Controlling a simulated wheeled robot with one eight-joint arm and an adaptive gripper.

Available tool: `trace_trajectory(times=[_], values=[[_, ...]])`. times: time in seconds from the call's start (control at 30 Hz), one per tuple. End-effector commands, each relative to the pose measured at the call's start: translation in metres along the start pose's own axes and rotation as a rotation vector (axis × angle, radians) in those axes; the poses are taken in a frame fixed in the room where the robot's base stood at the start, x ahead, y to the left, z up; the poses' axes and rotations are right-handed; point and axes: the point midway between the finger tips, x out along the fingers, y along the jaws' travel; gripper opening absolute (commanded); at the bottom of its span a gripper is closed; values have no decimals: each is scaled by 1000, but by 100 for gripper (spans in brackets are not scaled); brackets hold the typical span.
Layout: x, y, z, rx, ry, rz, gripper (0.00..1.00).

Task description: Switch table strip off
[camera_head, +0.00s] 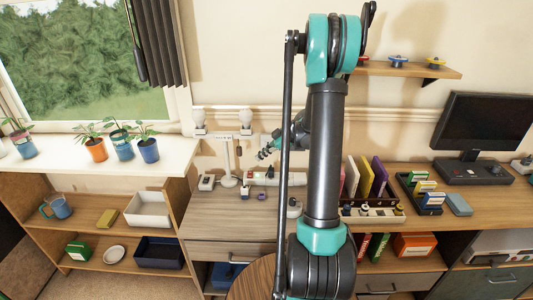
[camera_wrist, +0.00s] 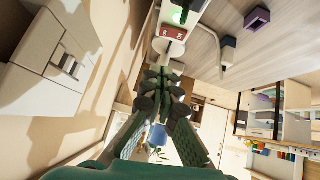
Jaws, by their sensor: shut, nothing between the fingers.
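The white table strip (camera_head: 256,180) lies along the back of the wooden desk, partly hidden behind my arm. In the wrist view the strip (camera_wrist: 172,48) runs up to the top edge. It carries a red rocker switch (camera_wrist: 173,32) with white lettering too small to read surely, and a green patch beside it. My gripper (camera_head: 263,154) is shut and empty, just above and behind the strip's left part. In the wrist view its fingertips (camera_wrist: 162,84) point towards the strip's end, close to the switch; contact cannot be told.
A small white device (camera_head: 206,182) and a white stand (camera_head: 228,181) are left of the strip. A dark blue plug (camera_wrist: 228,43) and a purple plug (camera_wrist: 257,18) lie near it. A white box (camera_wrist: 42,65) with a switch is on the wall. Books (camera_head: 364,178) stand to the right.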

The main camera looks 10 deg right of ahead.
Motion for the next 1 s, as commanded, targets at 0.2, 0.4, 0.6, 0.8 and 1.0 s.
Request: trace_trajectory(times=[0.2, 0.4, 0.6, 0.8, 1.0], values=[[45, 0, 0, -2, 0, -3, 0], [61, 0, 19, 1, 0, 0, 0], [69, 0, 27, 1, 0, 0, 0], [71, 0, 29, 1, 0, 0, 0], [71, 0, 29, 2, 0, -1, 0]])
